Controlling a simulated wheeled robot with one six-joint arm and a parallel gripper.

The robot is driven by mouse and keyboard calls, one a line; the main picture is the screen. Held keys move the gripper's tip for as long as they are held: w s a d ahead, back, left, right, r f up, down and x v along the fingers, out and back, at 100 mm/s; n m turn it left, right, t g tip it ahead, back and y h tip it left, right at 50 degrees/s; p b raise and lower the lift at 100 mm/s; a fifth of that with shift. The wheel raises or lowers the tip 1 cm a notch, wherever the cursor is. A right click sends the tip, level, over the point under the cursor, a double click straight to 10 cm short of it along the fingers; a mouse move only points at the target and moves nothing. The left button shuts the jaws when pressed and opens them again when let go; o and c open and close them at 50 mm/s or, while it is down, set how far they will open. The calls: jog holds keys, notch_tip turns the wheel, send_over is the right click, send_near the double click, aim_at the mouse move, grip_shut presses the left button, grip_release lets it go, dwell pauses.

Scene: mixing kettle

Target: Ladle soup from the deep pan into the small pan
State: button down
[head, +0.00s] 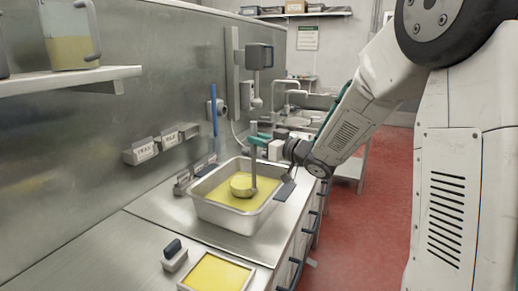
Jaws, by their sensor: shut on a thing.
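The deep pan (275,207) is a rectangular metal pan on the steel counter, holding yellow soup. The ladle (254,172) stands upright over it, with its round bowl at or just above the soup surface; I cannot tell which. The bowl looks yellow inside. My gripper (262,144) is shut on the ladle's upper end, above the pan's far right part; the fingers are small and partly hidden. A smaller rectangular pan (247,282), which looks like the small pan, is at the bottom edge, partly cut off, with a yellow surface inside.
A small block with a dark handle (174,252) sits left of the small pan. Labelled holders (145,151) are on the left wall. A shelf (70,80) bears a jug of yellow liquid (70,52). A blue upright handle (214,110) stands behind the deep pan. Bare counter (150,208) lies left.

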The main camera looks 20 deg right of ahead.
notch_tip(320, 180, up, 10)
jog(key=shift+s+r, duration=0.15)
dwell(0.4)
dwell(0.7)
jog(key=shift+d, duration=0.15)
